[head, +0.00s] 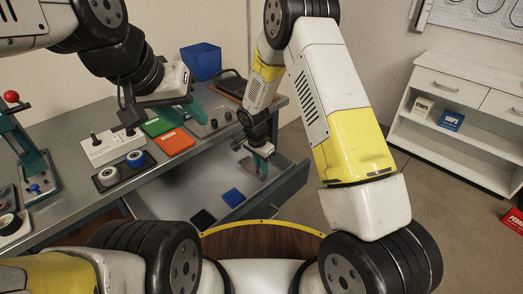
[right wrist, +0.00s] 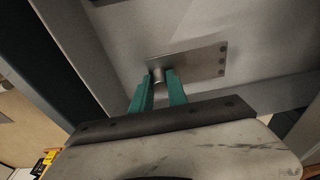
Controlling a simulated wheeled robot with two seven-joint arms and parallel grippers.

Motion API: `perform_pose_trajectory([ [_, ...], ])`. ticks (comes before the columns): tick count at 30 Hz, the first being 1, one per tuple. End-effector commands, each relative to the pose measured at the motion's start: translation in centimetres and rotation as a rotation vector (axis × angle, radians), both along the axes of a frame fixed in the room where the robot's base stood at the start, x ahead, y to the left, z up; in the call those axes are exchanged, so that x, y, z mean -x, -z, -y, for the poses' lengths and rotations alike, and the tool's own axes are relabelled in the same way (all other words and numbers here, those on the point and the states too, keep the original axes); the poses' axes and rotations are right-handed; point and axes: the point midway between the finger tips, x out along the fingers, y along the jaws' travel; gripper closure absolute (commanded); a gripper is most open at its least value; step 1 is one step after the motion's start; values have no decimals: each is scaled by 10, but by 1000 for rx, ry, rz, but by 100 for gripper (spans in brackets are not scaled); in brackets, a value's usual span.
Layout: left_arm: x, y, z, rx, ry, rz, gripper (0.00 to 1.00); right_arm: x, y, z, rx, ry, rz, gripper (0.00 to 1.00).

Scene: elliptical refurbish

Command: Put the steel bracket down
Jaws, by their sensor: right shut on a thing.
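The steel bracket (right wrist: 197,64) is a flat grey plate with small holes near one end and a short round post. It shows in the right wrist view, and in the head view it is too small to make out clearly. My right gripper (head: 262,166) reaches down into the open drawer (head: 228,205). Its green fingers (right wrist: 160,82) are shut on the bracket's post. I cannot tell whether the plate touches the drawer floor. My left gripper (head: 190,107) is over the workbench, its fingers partly hidden by its own body.
A white cabinet (head: 455,125) stands at right.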

Motion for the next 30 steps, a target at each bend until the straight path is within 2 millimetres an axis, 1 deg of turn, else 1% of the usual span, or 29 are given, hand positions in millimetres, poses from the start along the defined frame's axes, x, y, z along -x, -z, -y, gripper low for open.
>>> perform_pose_trajectory([
  [2,0,0,0,0,0,0,64,0,2,-1,-1,-1,1,100],
  [3,0,0,0,0,0,0,64,0,2,0,0,0,0,75],
  [5,0,0,0,0,0,0,64,0,2,0,0,0,0,63],
  [6,0,0,0,0,0,0,64,0,2,0,0,0,0,59],
  [14,0,0,0,0,0,0,64,0,2,0,0,0,0,59],
  [18,0,0,0,0,0,0,64,0,-5,-1,-1,0,2,59],
  [20,0,0,0,0,0,0,64,0,-14,-2,-1,0,4,59],
  [23,0,0,0,0,0,0,64,2,-33,-4,-3,-1,6,59],
  [30,0,0,0,0,0,0,64,8,-84,-10,-1,0,4,59],
])
